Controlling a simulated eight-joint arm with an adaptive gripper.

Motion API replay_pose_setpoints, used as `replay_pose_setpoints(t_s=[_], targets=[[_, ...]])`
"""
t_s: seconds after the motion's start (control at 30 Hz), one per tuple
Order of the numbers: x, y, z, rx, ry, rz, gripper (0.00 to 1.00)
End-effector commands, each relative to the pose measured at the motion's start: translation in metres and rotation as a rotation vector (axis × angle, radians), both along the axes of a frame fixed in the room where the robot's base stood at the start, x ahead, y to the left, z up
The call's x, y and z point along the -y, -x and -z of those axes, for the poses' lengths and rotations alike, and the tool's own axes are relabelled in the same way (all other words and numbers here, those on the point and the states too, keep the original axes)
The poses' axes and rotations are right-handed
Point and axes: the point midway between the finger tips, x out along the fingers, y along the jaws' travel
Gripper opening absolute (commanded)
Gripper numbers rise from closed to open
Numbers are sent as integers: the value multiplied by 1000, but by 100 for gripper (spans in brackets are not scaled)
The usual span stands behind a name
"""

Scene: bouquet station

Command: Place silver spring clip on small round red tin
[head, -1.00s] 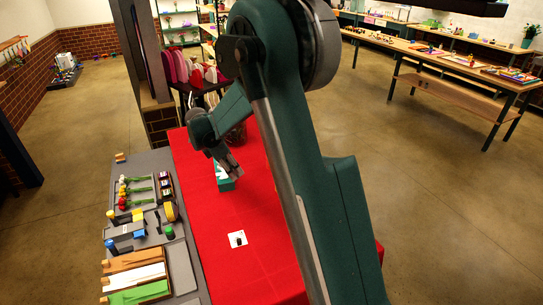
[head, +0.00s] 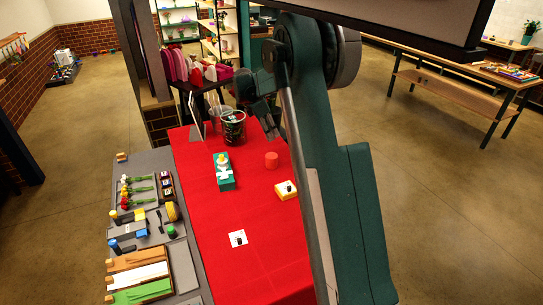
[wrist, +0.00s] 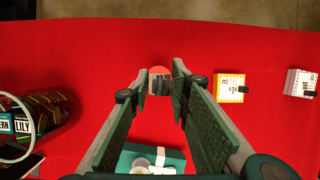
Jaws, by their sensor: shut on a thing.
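The small round red tin (head: 271,160) stands on the red cloth, right of the teal box. In the wrist view the tin (wrist: 160,70) shows just beyond my fingertips, partly covered. My gripper (wrist: 165,84) is shut on a small greyish piece, the silver spring clip (wrist: 159,87), between its fingertips. In the head view my gripper (head: 272,132) is above the cloth near the tin, and the clip cannot be made out there. The clip and tin overlap in the wrist view; whether they touch cannot be told.
A teal box (head: 225,172) with white and yellow pieces on top stands left of the tin. A dark bucket (head: 232,128) stands behind. The front of the red cloth is mostly clear.

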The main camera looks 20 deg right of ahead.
Motion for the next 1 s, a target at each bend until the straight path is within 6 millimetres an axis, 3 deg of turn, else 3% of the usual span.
replay_pose_setpoints(t_s=[0.57, 1.0], targets=[[7, -2, 1, 0, 0, 3, 10], [7, -2, 53, 0, 0, 3, 10]])
